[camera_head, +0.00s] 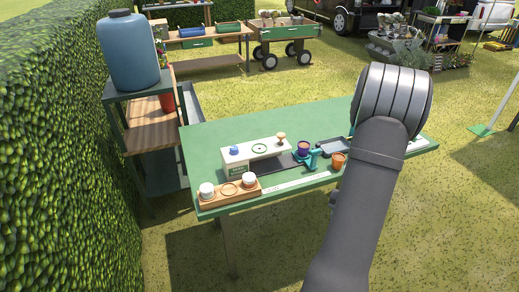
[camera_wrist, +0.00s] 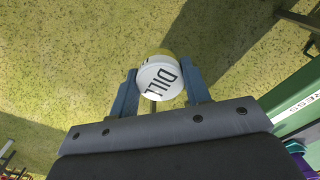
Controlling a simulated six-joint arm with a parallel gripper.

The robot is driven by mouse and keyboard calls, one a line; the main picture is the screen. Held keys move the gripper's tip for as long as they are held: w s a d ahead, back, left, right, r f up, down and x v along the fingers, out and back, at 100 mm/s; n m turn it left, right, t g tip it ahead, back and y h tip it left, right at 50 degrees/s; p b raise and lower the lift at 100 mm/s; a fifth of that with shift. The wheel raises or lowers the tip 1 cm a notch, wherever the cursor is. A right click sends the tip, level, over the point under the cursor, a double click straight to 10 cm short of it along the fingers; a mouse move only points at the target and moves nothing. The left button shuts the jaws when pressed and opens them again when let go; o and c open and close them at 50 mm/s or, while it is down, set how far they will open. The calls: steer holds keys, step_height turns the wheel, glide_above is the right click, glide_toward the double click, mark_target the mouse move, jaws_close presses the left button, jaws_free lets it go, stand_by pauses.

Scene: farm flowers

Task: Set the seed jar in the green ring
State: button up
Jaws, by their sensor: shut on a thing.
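My gripper (camera_wrist: 160,84) is shut on a round white seed jar (camera_wrist: 157,80), which has dark letters reading DILL on its top and a yellowish edge. In the wrist view it is held over grass, beside the green table's edge. The green ring (camera_head: 259,148) shows in the head view, on top of a white stand on the table. It looks empty, between a blue item (camera_head: 234,150) and a wooden knob (camera_head: 281,138). My gripper and the held jar are hidden in the head view by my arm.
A wooden tray (camera_head: 229,200) at the table's front left holds two white jars (camera_head: 207,190) with an empty round spot between. The table's back left (camera_head: 215,133) is clear.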

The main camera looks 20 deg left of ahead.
stand_by(0.4)
steer(key=w+r+m, duration=0.2)
steer(key=w+r, duration=0.5)
steer(key=r, duration=0.4)
step_height(320, 180, up, 8)
steer(key=n, duration=0.7)
glide_above(259, 149)
steer(key=shift+w+f, duration=0.1)
steer(key=shift+f, duration=2.55)
steer(key=shift+f, duration=0.65)
steer(key=o, duration=0.7)
